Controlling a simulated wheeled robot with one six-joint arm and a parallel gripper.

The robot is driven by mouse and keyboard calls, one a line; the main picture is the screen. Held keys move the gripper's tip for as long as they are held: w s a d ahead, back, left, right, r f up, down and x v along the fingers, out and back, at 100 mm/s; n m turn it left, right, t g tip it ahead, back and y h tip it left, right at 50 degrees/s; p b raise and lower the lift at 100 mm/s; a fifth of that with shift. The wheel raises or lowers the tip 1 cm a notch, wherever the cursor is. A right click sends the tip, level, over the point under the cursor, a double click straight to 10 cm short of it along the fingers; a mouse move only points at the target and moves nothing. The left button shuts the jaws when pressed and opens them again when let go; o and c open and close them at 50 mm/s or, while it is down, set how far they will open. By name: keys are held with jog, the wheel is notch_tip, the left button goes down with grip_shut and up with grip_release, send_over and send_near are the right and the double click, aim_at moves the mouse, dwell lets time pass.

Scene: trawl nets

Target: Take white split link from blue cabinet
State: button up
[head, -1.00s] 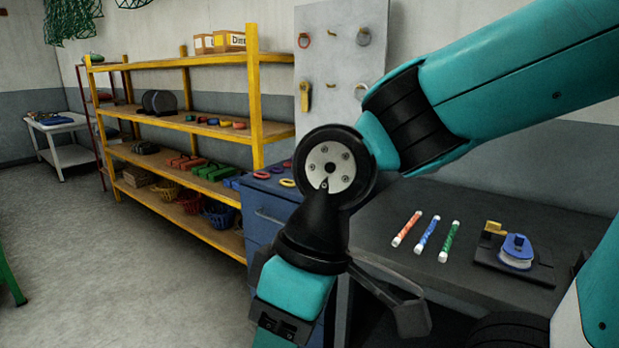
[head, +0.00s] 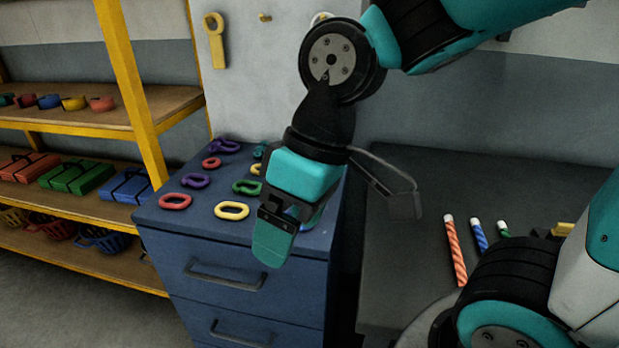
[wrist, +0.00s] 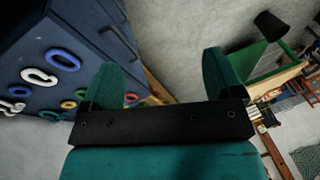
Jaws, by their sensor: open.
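The blue cabinet (head: 255,265) stands left of centre in the head view, with several coloured links on its top. My gripper (head: 280,235) hangs above its front right part, fingers pointing down, and hides some of the top. I make out no white link in the head view. In the wrist view, a white link (wrist: 38,76) with a gap in its loop lies on the cabinet top, beside a blue link (wrist: 63,60). Another pale link (wrist: 12,107) is at the left edge, partly cut off. My gripper (wrist: 165,84) is open and empty, apart from the links.
Purple, red, yellow and green links lie close together on the cabinet, including a yellow link (head: 232,211). A yellow-framed shelf (head: 130,95) stands to the left. A dark bench (head: 410,235) with striped sticks is on the right.

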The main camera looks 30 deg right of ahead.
jog(key=shift+o, duration=0.8)
jog(key=w+d+m+h, duration=0.1)
jog(key=w+d, duration=0.4)
jog(key=w, duration=0.7)
jog(key=shift+w+d+r+m+t+p, duration=0.3)
jog(key=shift+d+r+m+t, duration=0.1)
jog(key=shift+r, duration=0.05)
jog(key=w+d+f+m+h, duration=0.1)
jog(key=w+d+m+h, duration=0.15)
jog(key=w+d, duration=0.9)
jog(key=f, duration=0.3)
jog(key=f+p, duration=0.1)
jog(key=f, duration=0.3)
jog(key=w+f+p, duration=0.1)
jog(key=f, duration=0.3)
jog(key=shift+d+f, duration=0.15)
jog(key=shift+d, duration=0.2)
jog(key=shift+w+a+f+p, duration=0.1)
jog(key=shift+f+p, duration=0.3)
jog(key=shift+f, duration=1.2)
jog(key=shift+w+a+f+p, duration=0.1)
jog(key=shift+f+p, duration=0.25)
jog(key=shift+f, duration=1.2)
jog(key=shift+c, duration=0.5)
jog(key=c, duration=1.1)
jog(key=shift+r, duration=0.1)
